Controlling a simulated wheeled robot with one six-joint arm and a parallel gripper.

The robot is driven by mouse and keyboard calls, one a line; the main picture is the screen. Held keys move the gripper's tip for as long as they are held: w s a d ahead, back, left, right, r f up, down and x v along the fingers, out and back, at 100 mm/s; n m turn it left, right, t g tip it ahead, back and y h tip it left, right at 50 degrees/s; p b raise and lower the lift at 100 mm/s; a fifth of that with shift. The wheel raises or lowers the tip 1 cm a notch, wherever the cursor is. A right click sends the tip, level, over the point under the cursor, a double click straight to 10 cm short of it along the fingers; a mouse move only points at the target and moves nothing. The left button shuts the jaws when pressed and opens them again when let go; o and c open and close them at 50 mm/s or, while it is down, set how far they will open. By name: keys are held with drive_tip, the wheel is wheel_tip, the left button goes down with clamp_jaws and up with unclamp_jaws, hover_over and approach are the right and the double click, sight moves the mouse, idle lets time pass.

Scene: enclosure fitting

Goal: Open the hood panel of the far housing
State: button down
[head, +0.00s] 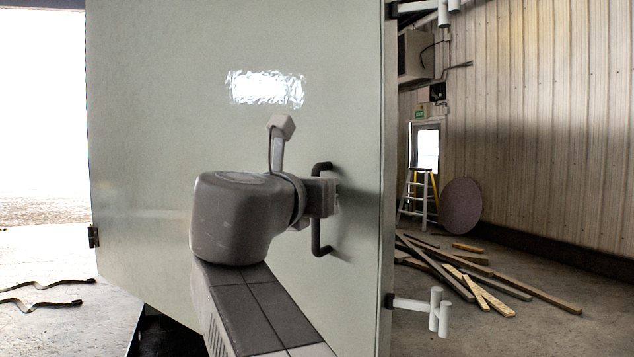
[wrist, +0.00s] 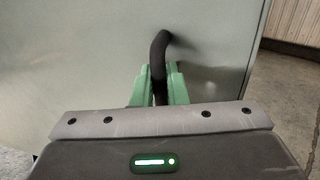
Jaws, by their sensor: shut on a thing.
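A large pale grey-green hood panel (head: 170,130) fills the middle of the head view. A black bar handle (head: 321,243) is fixed near its right edge. My gripper (head: 331,197) is at the handle's middle, reaching in from the left. In the wrist view, the green fingers of my gripper (wrist: 161,88) are shut around the black handle (wrist: 158,52), whose upper end bends into the panel (wrist: 80,50). The part of the handle between the fingers is partly hidden. The housing behind the panel is mostly hidden.
White latch-like fittings (head: 436,308) stick out past the panel's right edge, low and at the top. A dark hinge-like piece (head: 93,236) is on the left edge. Loose planks (head: 475,280), a stepladder (head: 417,195) and a round disc (head: 460,205) are far right. Black straps (head: 40,303) lie on the left floor.

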drive_tip(key=shift+s+a+r, duration=0.1)
drive_tip(key=shift+s+a, duration=0.6)
drive_tip(key=shift+s, duration=0.15)
drive_tip(key=c, duration=1.5)
unclamp_jaws()
drive_tip(key=shift+c, duration=0.2)
drive_tip(key=v, duration=1.3)
drive_tip(key=shift+s+a+b, duration=0.25)
drive_tip(key=shift+s+b, duration=0.1)
